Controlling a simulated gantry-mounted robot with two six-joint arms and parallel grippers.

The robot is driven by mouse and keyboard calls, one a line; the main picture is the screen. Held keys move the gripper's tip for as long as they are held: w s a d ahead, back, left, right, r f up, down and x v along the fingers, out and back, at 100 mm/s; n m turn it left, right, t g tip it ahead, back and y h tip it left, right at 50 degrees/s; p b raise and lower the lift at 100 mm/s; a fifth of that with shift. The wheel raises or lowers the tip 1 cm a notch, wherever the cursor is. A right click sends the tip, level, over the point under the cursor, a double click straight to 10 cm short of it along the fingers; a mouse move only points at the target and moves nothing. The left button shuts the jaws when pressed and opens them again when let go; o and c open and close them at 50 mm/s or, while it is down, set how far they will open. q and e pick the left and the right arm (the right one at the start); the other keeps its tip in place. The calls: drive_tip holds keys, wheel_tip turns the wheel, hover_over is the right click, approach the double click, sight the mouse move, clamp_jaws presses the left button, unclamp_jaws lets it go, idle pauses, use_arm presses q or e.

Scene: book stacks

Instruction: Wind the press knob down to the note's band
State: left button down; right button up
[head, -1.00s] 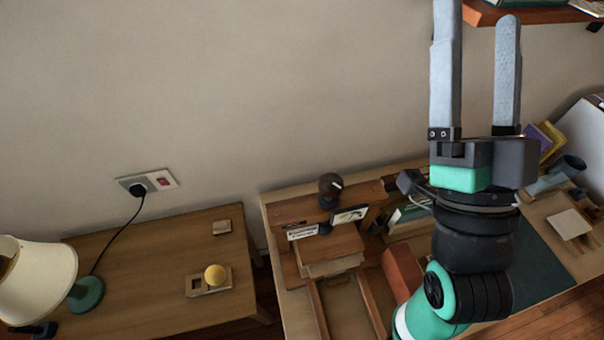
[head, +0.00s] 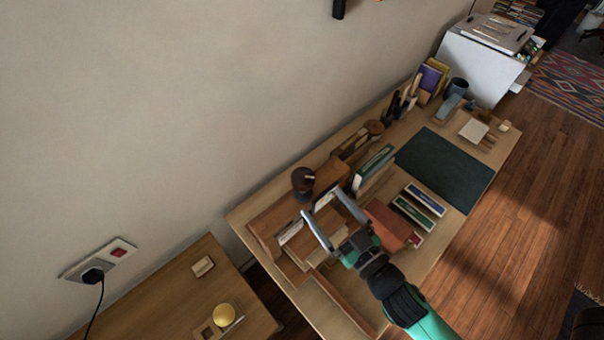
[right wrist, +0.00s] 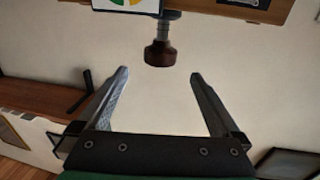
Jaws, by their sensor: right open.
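The press knob (head: 303,182) is dark brown and stands on top of the wooden press at the back of the desk. In the right wrist view the knob (right wrist: 159,54) hangs inverted on a grey screw below the press beam (right wrist: 210,8). A card with a green and yellow dial (right wrist: 122,4) is cut off at that view's top edge. My right gripper (head: 318,202) is open and empty near the press. In the wrist view its fingertips (right wrist: 159,73) lie either side of the knob's line, apart from it. A white note (head: 290,232) is left of the gripper; its writing is unreadable.
A reddish box (head: 388,225), books (head: 373,168) and a dark green mat (head: 445,170) lie to the right. The wall (head: 150,120) is close behind the press.

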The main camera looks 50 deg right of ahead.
sight(307, 187)
drive_tip(key=p+x, duration=0.1)
drive_tip(key=x, duration=0.8)
drive_tip(key=shift+w+r+p, duration=0.1)
drive_tip(key=shift+w+p, duration=0.2)
drive_tip(key=shift+w, duration=0.05)
drive_tip(key=c, duration=1.4)
drive_tip(key=shift+o, duration=0.2)
drive_tip(key=h+b, duration=0.1)
drive_tip(key=b, duration=0.2)
drive_tip(key=f+m+h+b, duration=0.1)
drive_tip(key=b, duration=0.3)
drive_tip(key=shift+a+m+g+h, duration=0.1)
drive_tip(key=shift+m+g+h, duration=0.2)
drive_tip(key=shift+g, duration=0.1)
drive_tip(key=shift+r+m+h+b, duration=0.25)
drive_tip(key=shift+m+h+b, duration=0.05)
drive_tip(key=shift+b, duration=0.1)
drive_tip(key=shift+r, duration=0.2)
